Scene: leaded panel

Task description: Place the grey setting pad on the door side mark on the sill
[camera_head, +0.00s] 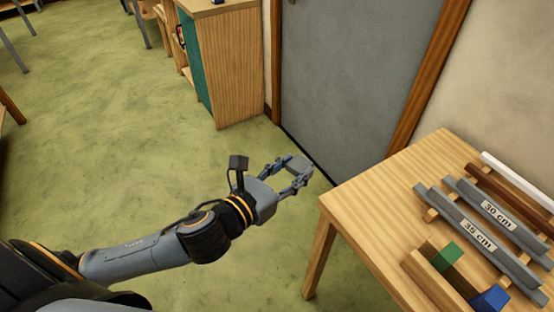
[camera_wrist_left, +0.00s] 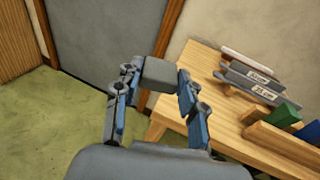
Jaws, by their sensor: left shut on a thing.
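My left gripper (camera_head: 297,180) is shut on the grey setting pad (camera_head: 299,164), a small grey block held between its fingertips in the air. The pad also shows in the left wrist view (camera_wrist_left: 160,73), between the two fingers of the left gripper (camera_wrist_left: 157,78). The gripper is left of the wooden table's near corner, in front of the grey door. The sill and its door side mark cannot be made out in either view. My right gripper is not in view.
The wooden table (camera_head: 375,205) at right bears grey bars labelled 30 cm and 35 cm (camera_head: 480,240), a brown bar, a white bar, and a wooden holder with a green block (camera_head: 447,256) and a blue block (camera_head: 490,299). A wooden cabinet (camera_head: 232,70) stands left of the door (camera_head: 350,80). Green floor is open at left.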

